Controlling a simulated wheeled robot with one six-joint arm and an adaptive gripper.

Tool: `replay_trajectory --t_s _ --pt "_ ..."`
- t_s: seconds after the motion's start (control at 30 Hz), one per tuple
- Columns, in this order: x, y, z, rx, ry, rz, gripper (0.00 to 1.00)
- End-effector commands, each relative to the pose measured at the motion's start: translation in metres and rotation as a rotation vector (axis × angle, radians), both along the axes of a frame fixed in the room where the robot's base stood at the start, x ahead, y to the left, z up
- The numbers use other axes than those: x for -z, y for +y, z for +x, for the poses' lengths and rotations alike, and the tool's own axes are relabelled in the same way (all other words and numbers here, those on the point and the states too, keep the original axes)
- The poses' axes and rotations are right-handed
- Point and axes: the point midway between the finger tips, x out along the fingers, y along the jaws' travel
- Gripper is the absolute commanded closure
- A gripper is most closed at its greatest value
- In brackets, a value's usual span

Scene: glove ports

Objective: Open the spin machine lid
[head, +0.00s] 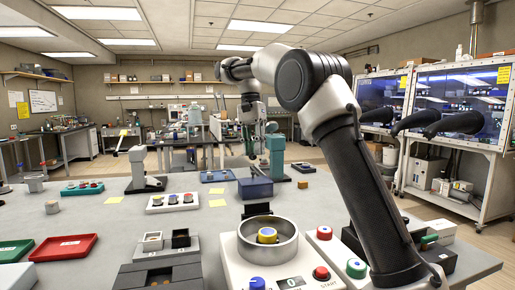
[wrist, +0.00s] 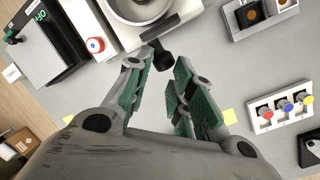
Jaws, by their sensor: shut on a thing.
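The spin machine (head: 278,268) stands at the front centre of the table, a white base with a round metal bowl (head: 268,240). A blue and yellow knob (head: 267,235) shows inside the bowl, with no cover over it. A black piece (head: 257,210) stands at the bowl's far edge. The wrist view shows the machine's round rim (wrist: 120,14) at the top and a black handle (wrist: 163,58) at its edge. My gripper (wrist: 160,64) has its green-padded fingers on either side of this handle, shut on it. In the head view, my gripper (head: 250,152) is small and partly unclear.
A red button unit (head: 323,238) stands right of the bowl. A grey holder with compartments (head: 160,248) is at its left. A blue box (head: 255,188) and a three-button panel (head: 172,203) are behind. A red tray (head: 64,248) lies at the left.

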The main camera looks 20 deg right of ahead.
Motion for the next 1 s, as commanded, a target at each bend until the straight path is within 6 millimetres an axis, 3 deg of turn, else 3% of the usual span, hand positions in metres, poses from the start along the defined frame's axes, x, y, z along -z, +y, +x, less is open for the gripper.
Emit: replay_trajectory --t_s 0.03,0.63,0.67,0.83,0.87,1.0 --pt "0.033 0.0116 0.0032 -0.01 0.055 0.014 1.0" --pt "0.0358 0.0116 0.0089 -0.011 0.056 0.014 1.0" --pt "0.0358 0.0116 0.0089 -0.011 0.056 0.014 0.72" --pt "0.0358 0.0113 0.0089 -0.009 0.055 0.012 0.34" --pt "0.0355 0.0112 0.0089 -0.009 0.054 0.013 0.33" --pt "0.0336 0.0108 0.0088 -0.008 0.052 0.014 0.42"
